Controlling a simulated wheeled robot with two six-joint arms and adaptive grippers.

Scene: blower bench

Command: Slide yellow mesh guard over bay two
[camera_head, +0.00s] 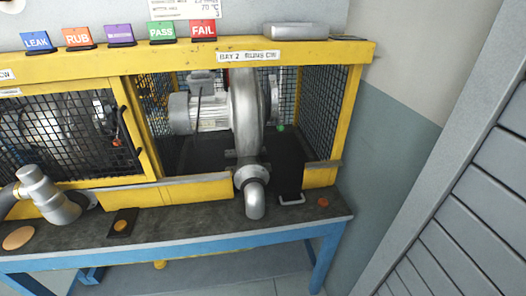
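The yellow-framed mesh guard (55,133) stands at the left, in front of the left bay. A long dark handle (133,133) runs down near its right edge. A blower shows dimly through its mesh. Bay two, labelled on the yellow top beam (215,58), is open at the front. Inside it a grey motor (210,112) is joined to a round metal blower housing (247,110). An elbow pipe (254,195) comes out of the front of bay two, over the bench. Neither of my grippers is in view.
A black upright block (287,165) with a light handle at its foot stands right of the elbow pipe. Another pipe (50,195) juts out at lower left. Coloured signs, including FAIL (203,31), and a grey box (296,31) sit on top.

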